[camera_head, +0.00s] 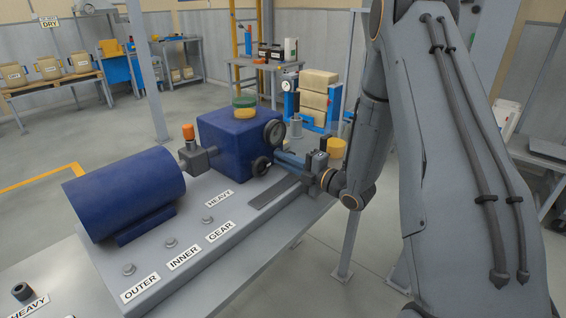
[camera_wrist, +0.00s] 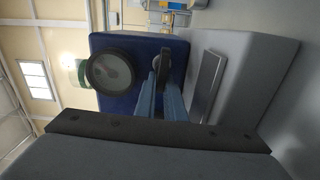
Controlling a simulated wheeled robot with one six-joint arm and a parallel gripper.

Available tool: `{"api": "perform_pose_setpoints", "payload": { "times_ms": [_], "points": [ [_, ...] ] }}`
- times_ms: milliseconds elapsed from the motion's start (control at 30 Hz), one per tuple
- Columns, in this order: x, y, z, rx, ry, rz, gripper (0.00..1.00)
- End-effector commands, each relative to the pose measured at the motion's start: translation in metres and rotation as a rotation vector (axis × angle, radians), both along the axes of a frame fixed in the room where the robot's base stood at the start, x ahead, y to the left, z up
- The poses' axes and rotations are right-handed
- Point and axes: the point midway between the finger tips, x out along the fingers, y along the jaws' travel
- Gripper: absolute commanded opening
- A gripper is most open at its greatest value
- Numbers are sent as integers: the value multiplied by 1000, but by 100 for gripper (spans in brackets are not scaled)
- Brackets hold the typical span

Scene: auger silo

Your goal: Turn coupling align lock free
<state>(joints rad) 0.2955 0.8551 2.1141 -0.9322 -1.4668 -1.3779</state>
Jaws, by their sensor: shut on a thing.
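My gripper (camera_head: 278,160) reaches the box from the right. In the wrist view my gripper's two fingers (camera_wrist: 161,80) are shut on the small knob, one on each side. No readable label marks the lock. The fingertips partly hide the knob.
A blue motor cylinder (camera_head: 125,192) lies left of the box, with a grey fitting with an orange top (camera_head: 188,133) between them. A dark flat bar (camera_head: 274,192) lies on the bench below my gripper. Labels read OUTER, INNER, GEAR and HEAVY.

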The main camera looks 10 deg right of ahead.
Motion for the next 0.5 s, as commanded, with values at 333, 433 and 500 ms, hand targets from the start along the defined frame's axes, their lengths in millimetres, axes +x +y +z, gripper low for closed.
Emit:
{"api": "perform_pose_setpoints", "payload": {
  "times_ms": [333, 433, 500],
  "points": [
    [0, -2, -4, -56, -34, -7, 0],
    [0, -2, -4, -59, -36, -7, 0],
    [0, -3, -4, -59, -36, -7, 0]
  ]
}}
